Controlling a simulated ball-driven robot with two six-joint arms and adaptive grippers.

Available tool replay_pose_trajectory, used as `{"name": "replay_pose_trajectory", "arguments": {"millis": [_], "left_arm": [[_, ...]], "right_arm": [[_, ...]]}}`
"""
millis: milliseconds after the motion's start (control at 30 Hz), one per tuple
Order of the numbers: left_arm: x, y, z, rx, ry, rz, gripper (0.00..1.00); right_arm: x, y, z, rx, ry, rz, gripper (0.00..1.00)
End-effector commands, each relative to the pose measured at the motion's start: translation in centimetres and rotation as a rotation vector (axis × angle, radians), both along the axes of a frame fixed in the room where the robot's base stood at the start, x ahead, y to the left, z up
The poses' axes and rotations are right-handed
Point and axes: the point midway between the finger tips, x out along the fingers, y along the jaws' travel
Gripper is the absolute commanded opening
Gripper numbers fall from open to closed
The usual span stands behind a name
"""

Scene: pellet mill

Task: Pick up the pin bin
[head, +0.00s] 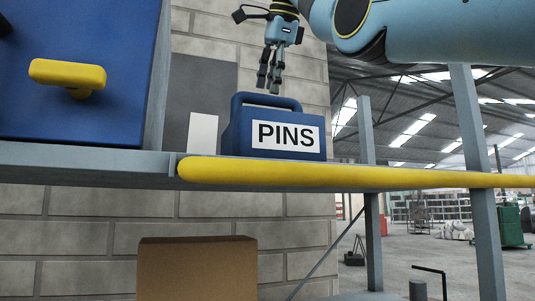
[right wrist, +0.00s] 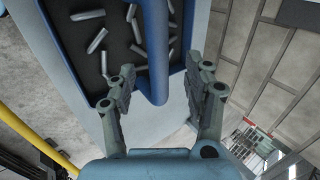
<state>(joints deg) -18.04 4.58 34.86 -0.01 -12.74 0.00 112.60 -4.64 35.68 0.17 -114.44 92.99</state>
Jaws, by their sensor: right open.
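The pin bin (head: 276,136) is a dark blue box with a white "PINS" label and a raised blue handle across its top. It stands upright on the grey shelf (head: 100,162), behind the yellow front rail. My right gripper (head: 270,85) hangs fingers-down just above the handle, open and empty. In the right wrist view the bin's handle (right wrist: 157,60) runs between the two spread fingers, with a gap on each side. Several metal pins (right wrist: 97,40) lie on the dark floor of the bin. My left gripper is not in view.
A blue panel with a yellow handle (head: 68,73) stands left of the bin. A small white card (head: 203,133) stands between them. The yellow rail (head: 350,174) borders the shelf's front. A cardboard box (head: 197,268) sits below. Shelf space right of the bin looks clear.

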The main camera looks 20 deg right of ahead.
Motion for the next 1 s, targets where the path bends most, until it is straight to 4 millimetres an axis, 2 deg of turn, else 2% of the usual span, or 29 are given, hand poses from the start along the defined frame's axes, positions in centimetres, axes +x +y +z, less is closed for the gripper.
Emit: {"name": "replay_pose_trajectory", "arguments": {"millis": [167, 200, 333, 667, 1000], "left_arm": [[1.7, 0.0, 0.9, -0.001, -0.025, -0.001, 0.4], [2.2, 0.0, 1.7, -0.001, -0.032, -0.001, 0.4], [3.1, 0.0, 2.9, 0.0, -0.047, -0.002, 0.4], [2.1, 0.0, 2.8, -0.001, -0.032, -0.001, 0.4], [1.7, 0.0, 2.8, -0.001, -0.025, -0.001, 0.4]], "right_arm": [[1.5, 0.6, -2.6, 0.001, 0.004, 0.001, 0.51], [1.8, 0.5, -2.6, 0.001, 0.003, 0.001, 0.51], [2.3, 0.5, -3.4, 0.001, 0.001, 0.001, 0.51], [2.5, 0.5, -4.1, 0.001, 0.001, 0.001, 0.5], [2.5, 0.5, -4.1, 0.001, 0.001, 0.001, 0.06]]}}
